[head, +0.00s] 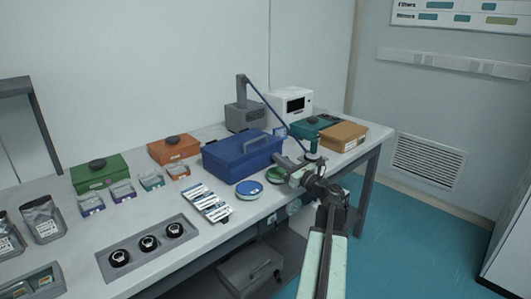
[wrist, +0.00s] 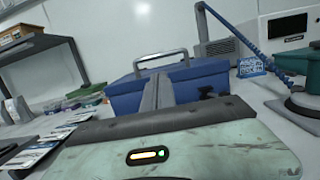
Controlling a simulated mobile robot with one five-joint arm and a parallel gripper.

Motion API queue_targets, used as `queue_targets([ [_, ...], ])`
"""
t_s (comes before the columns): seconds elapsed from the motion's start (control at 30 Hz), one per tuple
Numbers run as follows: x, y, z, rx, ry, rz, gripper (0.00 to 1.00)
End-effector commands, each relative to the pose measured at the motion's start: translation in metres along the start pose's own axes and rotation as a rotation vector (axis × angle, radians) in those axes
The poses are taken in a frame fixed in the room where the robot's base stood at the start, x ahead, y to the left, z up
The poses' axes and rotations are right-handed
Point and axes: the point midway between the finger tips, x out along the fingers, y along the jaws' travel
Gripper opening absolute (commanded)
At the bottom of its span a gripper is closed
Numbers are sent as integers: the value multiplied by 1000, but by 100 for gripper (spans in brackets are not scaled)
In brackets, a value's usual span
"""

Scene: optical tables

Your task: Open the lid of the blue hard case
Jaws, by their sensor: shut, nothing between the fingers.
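The blue hard case (head: 240,155) stands on the bench with its lid down and a grey handle (head: 254,142) on top. In the wrist view, the case (wrist: 205,84) is straight ahead, and its handle (wrist: 160,57) rises from the lid.
Round blue and green tins (head: 249,187) lie in front of the case. A lamp with a blue arm (head: 277,104) and a teal case (head: 312,126) stand behind and right. A brown box (head: 343,136) is at the bench's right end. Slides (head: 207,202) lie front left.

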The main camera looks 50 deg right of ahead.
Motion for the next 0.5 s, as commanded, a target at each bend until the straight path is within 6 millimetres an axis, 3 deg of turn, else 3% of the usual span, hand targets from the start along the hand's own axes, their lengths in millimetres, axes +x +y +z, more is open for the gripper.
queue_targets([
  [0.3,66,2,1,3,0,7,0],
  [0.5,89,3,0,1,0,6,0],
])
